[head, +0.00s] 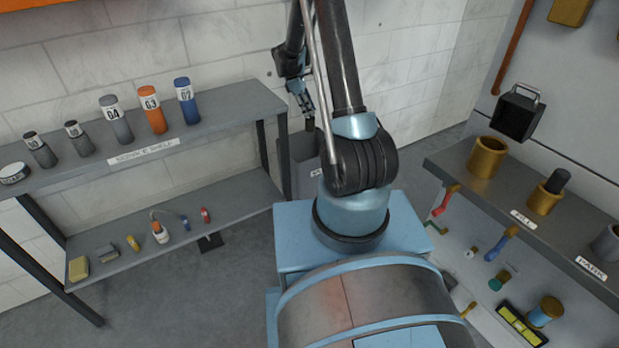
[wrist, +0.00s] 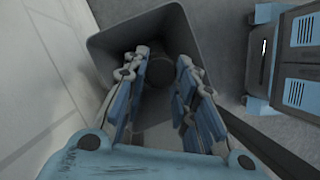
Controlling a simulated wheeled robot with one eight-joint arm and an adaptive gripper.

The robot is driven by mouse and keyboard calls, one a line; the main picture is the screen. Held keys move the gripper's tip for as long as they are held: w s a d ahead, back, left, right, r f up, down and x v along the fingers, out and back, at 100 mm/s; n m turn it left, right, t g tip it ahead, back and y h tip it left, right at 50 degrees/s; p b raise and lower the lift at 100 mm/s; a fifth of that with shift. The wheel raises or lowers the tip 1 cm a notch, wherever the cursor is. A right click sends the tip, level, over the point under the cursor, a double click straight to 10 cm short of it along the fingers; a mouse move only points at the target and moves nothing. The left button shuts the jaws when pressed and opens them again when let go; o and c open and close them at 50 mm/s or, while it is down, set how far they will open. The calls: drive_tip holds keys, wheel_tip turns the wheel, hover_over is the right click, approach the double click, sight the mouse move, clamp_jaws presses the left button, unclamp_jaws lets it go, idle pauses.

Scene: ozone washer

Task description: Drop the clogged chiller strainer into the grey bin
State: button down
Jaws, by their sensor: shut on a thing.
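The grey bin (wrist: 110,45) is an open square box on the floor; the wrist view looks down into it. In the head view the bin (head: 304,152) stands beyond my base, partly hidden by my arm. My gripper (wrist: 161,62) points down over the bin's opening. Its fingers are shut on a dark, round-ended piece, the strainer (wrist: 160,72), which is dim against the bin's inside.
A shelf (head: 215,110) at left holds several labelled cylinders, with small items on its lower board. A counter (head: 460,160) at right carries brass sockets (head: 487,157), one with a dark cylinder (head: 558,180) in it. A white wall is close beside the bin.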

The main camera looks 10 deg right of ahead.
sight(310, 119)
drive_tip(key=shift+d+f, duration=0.2)
drive_tip(key=shift+f, duration=1.15)
drive_tip(key=shift+d+f, duration=0.2)
drive_tip(key=shift+f, duration=1.15)
drive_tip(key=c, duration=1.2)
unclamp_jaws()
drive_tip(key=v, duration=1.2)
